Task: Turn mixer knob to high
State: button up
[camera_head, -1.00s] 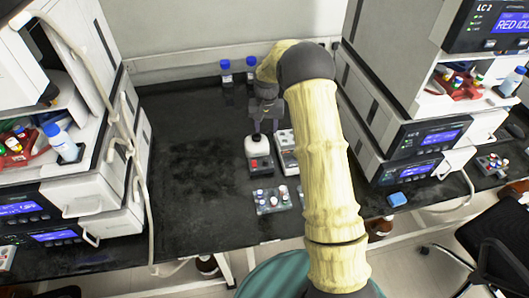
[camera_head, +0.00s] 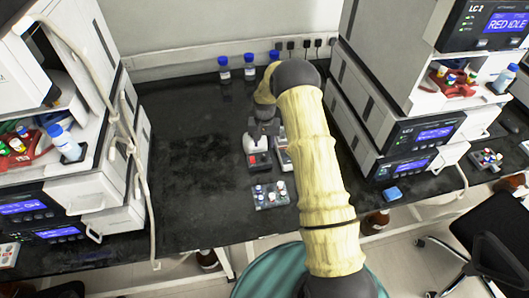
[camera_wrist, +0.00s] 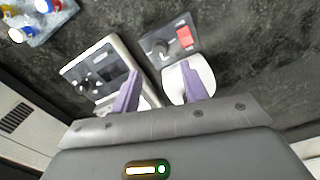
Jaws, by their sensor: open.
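The mixer (camera_head: 256,160) is a small device with a grey front panel and a white round top. It also shows in the wrist view (camera_wrist: 170,34), with a red switch (camera_wrist: 184,38) and a dark knob (camera_wrist: 158,49) side by side on the panel. My gripper (camera_head: 261,138) is over the back of the mixer. In the wrist view its purple fingers (camera_wrist: 160,72) are spread apart with nothing between them. The right finger overlaps the white round top, and the knob lies beyond the fingertips, apart from them. The knob's setting is too small to read.
A second box with several knobs (camera_wrist: 97,75) stands close beside the mixer. A vial rack (camera_head: 270,195) sits in front. Blue-capped bottles (camera_head: 224,70) stand at the back. Tall instrument stacks flank the bench. The dark bench top (camera_head: 185,160) left of the mixer is clear.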

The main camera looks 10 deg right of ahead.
aim_at(264, 155)
notch_tip(264, 155, down, 8)
jog(key=shift+r+p, duration=0.1)
jog(key=shift+p, duration=0.8)
grip_shut()
jog(key=shift+m+b, duration=0.4)
jog(key=shift+b, duration=0.15)
jog(key=m+b, duration=0.2)
jog(key=shift+f+b, duration=0.25)
jog(key=shift+b, duration=0.05)
jog(key=m+b, duration=0.3)
jog(key=m, duration=0.2)
jog(key=shift+r+m, duration=0.1)
jog(key=shift+m, duration=0.3)
jog(key=m+b, duration=0.2)
jog(key=m, duration=0.2)
jog(key=shift+m, duration=0.3)
jog(key=m, duration=0.4)
jog(key=shift+r+m, duration=0.15)
jog(key=shift+m, duration=0.25)
